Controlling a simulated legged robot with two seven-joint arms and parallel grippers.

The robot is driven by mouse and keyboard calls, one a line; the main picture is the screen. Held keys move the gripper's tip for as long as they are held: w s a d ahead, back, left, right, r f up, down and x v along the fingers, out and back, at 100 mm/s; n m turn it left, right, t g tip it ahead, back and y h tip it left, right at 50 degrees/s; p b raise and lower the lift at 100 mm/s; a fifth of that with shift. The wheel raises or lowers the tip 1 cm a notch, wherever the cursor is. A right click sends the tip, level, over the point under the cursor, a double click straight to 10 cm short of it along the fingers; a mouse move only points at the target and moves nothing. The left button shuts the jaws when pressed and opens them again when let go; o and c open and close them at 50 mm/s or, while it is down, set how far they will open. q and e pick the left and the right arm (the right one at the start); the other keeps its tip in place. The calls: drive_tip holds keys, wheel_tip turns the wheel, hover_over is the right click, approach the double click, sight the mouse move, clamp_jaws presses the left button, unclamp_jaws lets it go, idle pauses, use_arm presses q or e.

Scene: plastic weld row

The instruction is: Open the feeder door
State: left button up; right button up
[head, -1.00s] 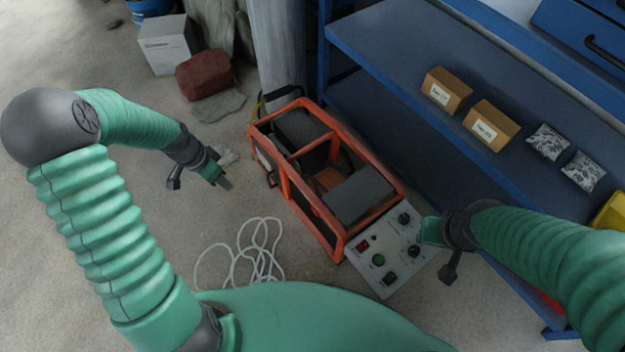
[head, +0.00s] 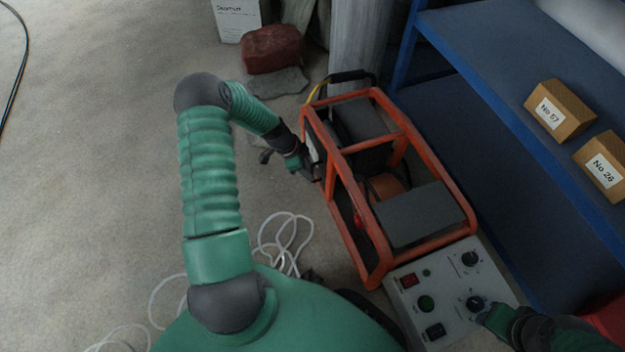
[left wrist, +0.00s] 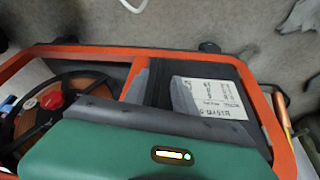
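The feeder is an orange-framed machine (head: 385,185) standing on the floor, with a grey control panel (head: 440,290) at its near end. In the left wrist view a dark panel with a white label (left wrist: 215,97), perhaps the door, sits inside the orange frame (left wrist: 95,55). A spool with a red knob (left wrist: 52,99) is to its left. My left gripper (head: 312,172) is at the feeder's left side. In the left wrist view its two grey fingers (left wrist: 160,92) stand apart over the dark panel's left edge; contact is unclear. My right gripper (head: 484,314) is by a panel knob, its fingers unclear.
A blue shelf (head: 500,110) with cardboard boxes (head: 559,110) stands close on the right. A white cable (head: 285,240) lies on the floor near the feeder. A red block (head: 271,48) and a grey pillar (head: 357,50) are behind. The left floor is mostly clear.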

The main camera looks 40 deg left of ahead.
use_arm(q)
drive_tip(key=b+x, duration=0.1)
drive_tip(key=x, duration=0.3)
drive_tip(key=shift+d+r, duration=0.1)
drive_tip(key=shift+d, duration=0.05)
clamp_jaws()
idle(1.2)
